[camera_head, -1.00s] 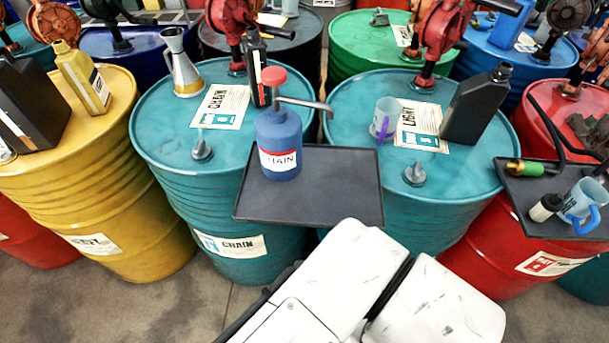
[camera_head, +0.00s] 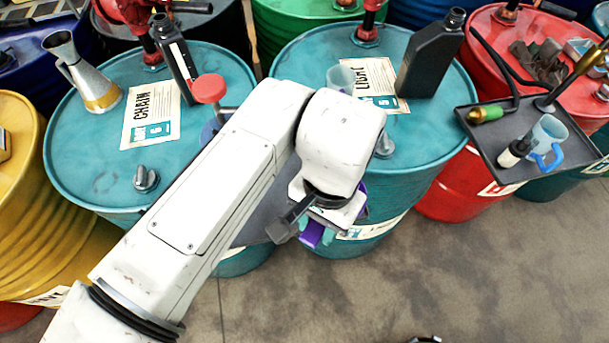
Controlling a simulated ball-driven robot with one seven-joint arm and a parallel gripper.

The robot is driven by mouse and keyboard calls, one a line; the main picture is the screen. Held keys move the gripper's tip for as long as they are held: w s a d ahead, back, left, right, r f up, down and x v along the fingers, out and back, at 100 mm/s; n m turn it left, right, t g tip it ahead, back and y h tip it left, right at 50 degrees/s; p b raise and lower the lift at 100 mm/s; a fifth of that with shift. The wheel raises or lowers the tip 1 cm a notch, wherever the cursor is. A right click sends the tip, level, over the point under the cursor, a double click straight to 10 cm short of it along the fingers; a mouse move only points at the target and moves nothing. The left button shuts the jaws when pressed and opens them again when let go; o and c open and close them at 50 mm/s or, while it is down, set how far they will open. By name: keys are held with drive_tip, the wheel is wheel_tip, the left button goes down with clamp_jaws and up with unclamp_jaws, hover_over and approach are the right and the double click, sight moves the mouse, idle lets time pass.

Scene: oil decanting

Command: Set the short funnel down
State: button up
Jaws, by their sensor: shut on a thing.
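My gripper (camera_head: 308,228) hangs under the white wrist at mid-picture, over the front of the right teal drum (camera_head: 300,50). Its dark fingers are partly hidden by the wrist. A purple piece (camera_head: 312,233) shows at the fingers, with more purple behind the wrist. It appears to be the held short funnel, but most of its shape is hidden. I cannot tell whether it touches anything below. A dark tray (camera_head: 250,225) at the drums' front is mostly covered by my arm.
The blue pump bottle's red top (camera_head: 208,88) shows behind my arm. A silver pourer (camera_head: 82,72) and dark bottles stand on the teal drums. A clear cup (camera_head: 340,78) stands behind my wrist. The right tray (camera_head: 500,155) holds a blue-handled jug (camera_head: 548,138) and small tools.

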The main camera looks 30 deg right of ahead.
drive_tip(key=w, duration=0.2)
drive_tip(key=w+d+p, duration=0.1)
drive_tip(key=w, duration=0.2)
drive_tip(key=w+d, duration=0.1)
drive_tip(key=w, duration=0.1)
drive_tip(key=shift+w+d+r, duration=0.1)
drive_tip(key=shift+w+d, duration=0.15)
drive_tip(key=shift+w, duration=0.1)
drive_tip(key=shift+f+p, duration=0.35)
drive_tip(key=shift+f, duration=0.5)
drive_tip(key=shift+f, duration=0.1)
drive_tip(key=o, duration=1)
